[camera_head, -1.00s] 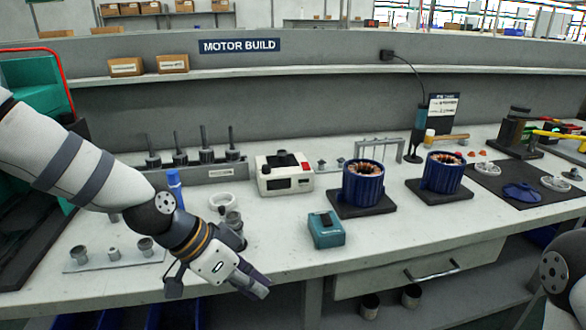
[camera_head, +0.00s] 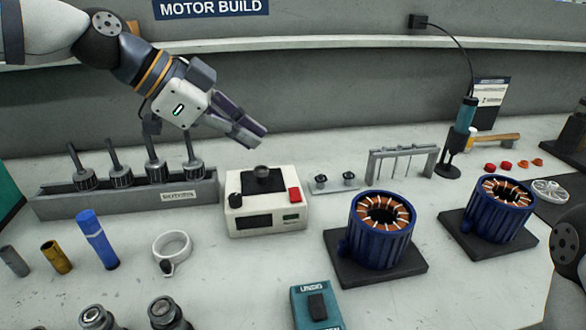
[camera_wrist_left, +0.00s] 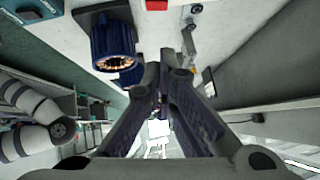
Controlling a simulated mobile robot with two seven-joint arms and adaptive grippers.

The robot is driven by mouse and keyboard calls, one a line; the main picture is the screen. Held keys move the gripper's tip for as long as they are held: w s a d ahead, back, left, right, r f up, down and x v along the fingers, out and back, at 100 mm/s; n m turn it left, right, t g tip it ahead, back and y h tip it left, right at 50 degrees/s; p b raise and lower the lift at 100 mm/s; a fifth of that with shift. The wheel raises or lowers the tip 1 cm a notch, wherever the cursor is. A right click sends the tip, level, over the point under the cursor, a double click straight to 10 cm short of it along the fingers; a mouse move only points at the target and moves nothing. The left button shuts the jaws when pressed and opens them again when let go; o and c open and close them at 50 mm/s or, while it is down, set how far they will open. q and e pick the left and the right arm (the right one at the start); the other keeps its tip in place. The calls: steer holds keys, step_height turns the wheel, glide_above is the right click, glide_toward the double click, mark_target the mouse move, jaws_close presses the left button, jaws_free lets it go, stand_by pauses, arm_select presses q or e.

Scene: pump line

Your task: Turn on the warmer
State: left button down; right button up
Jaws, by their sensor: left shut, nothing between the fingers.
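The warmer (camera_head: 266,212) is a white box on the bench, in the middle of the head view. It has a dark top plate with a small grey part on it, a black knob at the left, a dark display in front and a red switch (camera_head: 295,195) at the right. My left gripper (camera_head: 254,136) is shut and empty. It is raised above and behind the warmer, apart from it. In the left wrist view, the shut fingers (camera_wrist_left: 166,75) point away and a red patch shows at the top edge. My right gripper is not in view.
Two blue motor stators (camera_head: 372,241) on black pads stand right of the warmer. A rack (camera_head: 130,199) with several upright tools is at the left. Bench around the warmer's front is clear.

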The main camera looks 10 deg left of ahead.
arm_select(q)
steer(key=b, duration=0.2)
glide_above(295, 194)
steer(key=s+a, duration=0.1)
steer(key=s, duration=0.1)
step_height(295, 194, down, 7)
steer(key=shift+w, duration=0.15)
steer(key=f, duration=0.1)
steer(key=w+f, duration=0.1)
steer(key=f, duration=0.1)
steer(key=shift+f, duration=0.45)
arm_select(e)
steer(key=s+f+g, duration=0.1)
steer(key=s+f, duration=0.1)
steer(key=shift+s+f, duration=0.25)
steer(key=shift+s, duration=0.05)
